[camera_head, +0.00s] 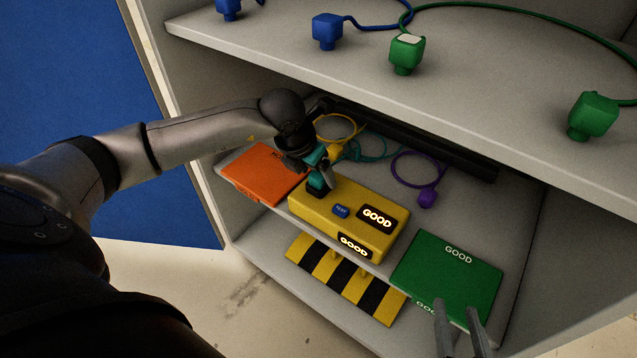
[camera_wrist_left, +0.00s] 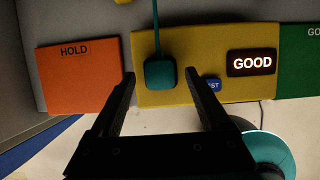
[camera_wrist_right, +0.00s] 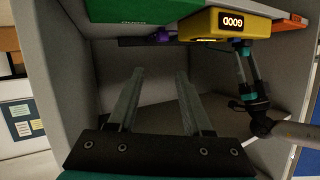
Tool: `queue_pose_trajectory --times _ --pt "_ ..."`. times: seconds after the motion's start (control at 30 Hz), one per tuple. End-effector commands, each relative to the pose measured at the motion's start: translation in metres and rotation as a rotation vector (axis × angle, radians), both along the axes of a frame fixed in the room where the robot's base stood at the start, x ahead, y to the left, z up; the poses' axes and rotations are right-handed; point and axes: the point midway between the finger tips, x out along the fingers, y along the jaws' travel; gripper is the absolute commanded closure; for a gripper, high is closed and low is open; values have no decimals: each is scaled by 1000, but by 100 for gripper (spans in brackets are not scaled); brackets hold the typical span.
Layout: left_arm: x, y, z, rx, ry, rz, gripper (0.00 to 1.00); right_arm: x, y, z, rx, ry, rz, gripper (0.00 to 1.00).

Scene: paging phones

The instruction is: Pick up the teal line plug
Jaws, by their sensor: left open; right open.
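The teal line plug (camera_head: 317,182) sits at the left end of the yellow tester box (camera_head: 350,242), on a black base. Its teal cord runs back along the shelf. In the left wrist view the plug (camera_wrist_left: 160,73) lies between the spread fingers, apart from both. My left gripper (camera_head: 322,172) is open over it, and partly hides it in the head view. The box's display reads GOOD beside a blue TEST button (camera_head: 341,211). My right gripper (camera_head: 459,328) is open and empty in front of the green GOOD tray; its fingers show in the right wrist view (camera_wrist_right: 160,80).
An orange HOLD tray (camera_head: 262,177) is left of the box, and a green GOOD tray (camera_head: 450,275) right. Yellow (camera_head: 334,150) and purple (camera_head: 427,198) plugs lie behind. An upper shelf (camera_head: 480,105) with blue and green plugs overhangs. A striped panel (camera_head: 335,285) is below.

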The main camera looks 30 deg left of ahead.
Motion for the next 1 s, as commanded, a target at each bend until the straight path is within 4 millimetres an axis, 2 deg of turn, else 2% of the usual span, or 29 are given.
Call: queue_pose_trajectory --times 0.2,0.5,1.0 --pt "3 0 -8 0 -1 -1 20 -2 6 4 41 -63 0 50" --pt "4 0 -8 0 -1 -1 20 -2 6 6 47 -72 0 50" --pt "3 0 -8 0 0 -1 76 -2 6 6 47 -71 0 50"
